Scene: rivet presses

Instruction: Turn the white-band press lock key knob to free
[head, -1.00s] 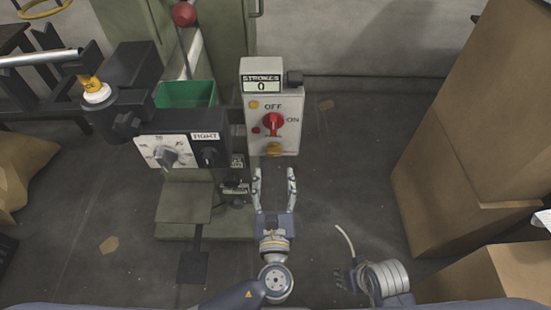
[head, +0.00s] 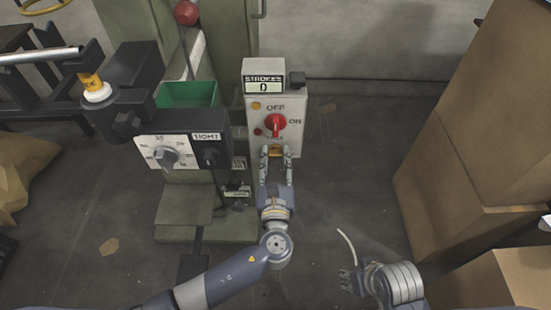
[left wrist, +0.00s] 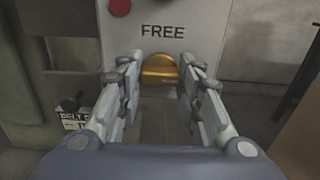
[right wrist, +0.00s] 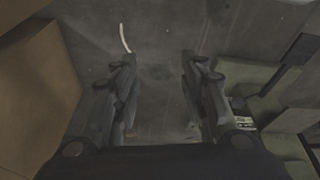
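The lock key knob is gold and sits at the bottom of the grey control box (head: 258,100). It shows between my left fingers in the left wrist view (left wrist: 159,70), under the word FREE. Its lower part is shadowed, and its pointing direction is unclear. My left gripper (head: 277,152) is open, with one finger on each side of the knob; contact cannot be made out. It also shows in the left wrist view (left wrist: 155,62). A white band (head: 97,95) shows on the press at the left. My right gripper (right wrist: 157,60) is open and empty, over the floor.
A red selector knob (head: 275,124) with OFF and ON marks sits just above my left fingers. A black dial box (head: 185,130) stands close on the left. A green bin (head: 188,93) is behind it.

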